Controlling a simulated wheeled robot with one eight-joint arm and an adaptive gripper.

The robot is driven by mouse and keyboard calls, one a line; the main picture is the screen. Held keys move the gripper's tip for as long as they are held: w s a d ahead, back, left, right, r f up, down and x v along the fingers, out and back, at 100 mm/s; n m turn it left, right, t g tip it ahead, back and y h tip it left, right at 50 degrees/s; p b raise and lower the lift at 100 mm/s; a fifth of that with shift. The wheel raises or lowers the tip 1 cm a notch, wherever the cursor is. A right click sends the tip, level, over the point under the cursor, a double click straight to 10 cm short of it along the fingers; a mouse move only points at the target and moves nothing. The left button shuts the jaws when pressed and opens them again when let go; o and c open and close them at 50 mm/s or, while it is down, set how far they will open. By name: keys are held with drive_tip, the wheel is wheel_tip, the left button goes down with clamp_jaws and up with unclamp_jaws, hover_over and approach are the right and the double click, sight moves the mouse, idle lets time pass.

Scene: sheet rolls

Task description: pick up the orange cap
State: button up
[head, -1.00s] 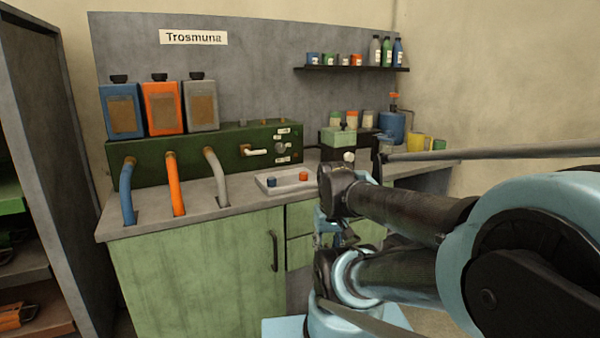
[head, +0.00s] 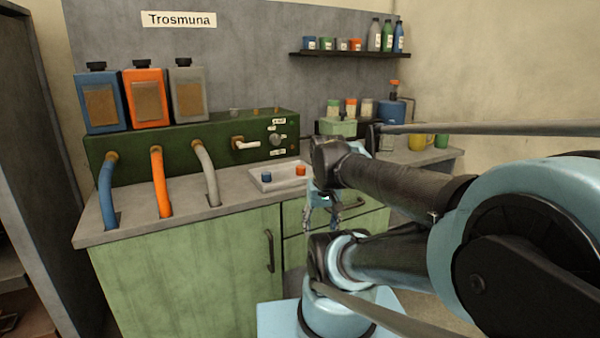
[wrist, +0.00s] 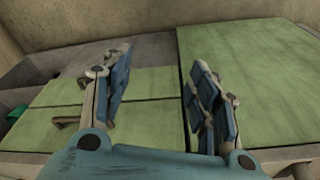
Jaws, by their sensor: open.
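The orange cap (head: 300,171) sits in a shallow pale tray (head: 262,188) on the grey counter in the head view, to the right of a blue cap (head: 266,176). My gripper (head: 334,222) hangs in front of the green cabinet, lower than the tray and a little right of it. In the wrist view my gripper (wrist: 158,92) has its two fingers spread wide with nothing between them, facing green cabinet fronts. The orange cap does not show in the wrist view.
A green machine (head: 190,148) with blue, orange and grey hoses stands left of the tray. A green box (head: 337,127) and jars stand behind at the right. A shelf (head: 350,53) with small pots and bottles is above. The counter in front of the tray is clear.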

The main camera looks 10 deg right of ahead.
drive_tip(key=w+r+m+g, duration=0.1)
drive_tip(key=w+r+m, duration=0.7)
drive_tip(key=w+r, duration=0.75)
drive_tip(key=m+g, duration=0.1)
drive_tip(key=m, duration=0.7)
approach(301, 166)
wheel_tip(301, 166, down, 10)
drive_tip(key=shift+f, duration=0.1)
drive_tip(key=c, duration=1)
